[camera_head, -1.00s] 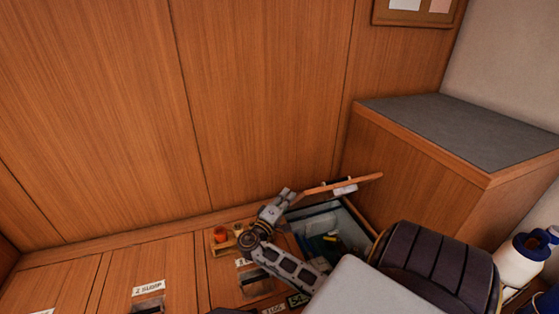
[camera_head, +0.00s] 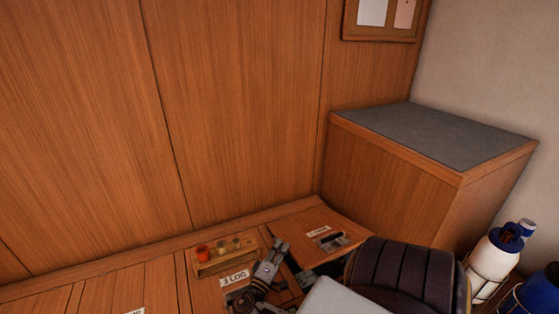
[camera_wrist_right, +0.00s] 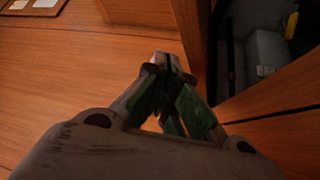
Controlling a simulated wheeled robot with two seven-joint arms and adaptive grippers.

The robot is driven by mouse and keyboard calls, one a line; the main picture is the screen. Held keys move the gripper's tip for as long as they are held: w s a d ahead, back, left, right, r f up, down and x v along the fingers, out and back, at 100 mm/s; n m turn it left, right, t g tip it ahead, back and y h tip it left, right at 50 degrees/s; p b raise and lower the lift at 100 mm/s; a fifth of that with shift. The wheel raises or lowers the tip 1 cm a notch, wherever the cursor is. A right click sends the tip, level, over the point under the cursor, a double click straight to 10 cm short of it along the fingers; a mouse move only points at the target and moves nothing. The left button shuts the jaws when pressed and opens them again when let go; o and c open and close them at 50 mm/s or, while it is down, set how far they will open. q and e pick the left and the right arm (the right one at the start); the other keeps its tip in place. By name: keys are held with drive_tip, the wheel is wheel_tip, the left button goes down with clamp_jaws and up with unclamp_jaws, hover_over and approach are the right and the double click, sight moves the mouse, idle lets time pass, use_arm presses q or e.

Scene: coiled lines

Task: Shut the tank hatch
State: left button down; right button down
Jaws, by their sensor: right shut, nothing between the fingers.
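The tank hatch (camera_head: 300,228) is a wooden lid with a white label and a dark slot, at the back beside the tall cabinet. It is lowered but looks slightly raised, with a dark gap of the compartment (camera_head: 326,268) showing under its near edge. My right gripper (camera_head: 279,246) is shut and empty, just left of the hatch; I cannot tell whether it touches it. In the right wrist view the gripper (camera_wrist_right: 168,62) points at wood, with the open compartment (camera_wrist_right: 225,85) and grey and yellow things inside to the right. My left gripper is out of view.
A small wooden rack with several cups (camera_head: 225,262) stands left of my gripper, behind the log hatch (camera_head: 235,277). A tall grey-topped cabinet (camera_head: 390,185) stands to the right. A dark padded seat back (camera_head: 410,275) is in front. White and blue bottles (camera_head: 497,252) stand at far right.

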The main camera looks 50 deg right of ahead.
idle(0.6)
wheel_tip(320, 180, up, 10)
idle(0.8)
drive_tip(key=shift+f, duration=0.1)
idle(0.5)
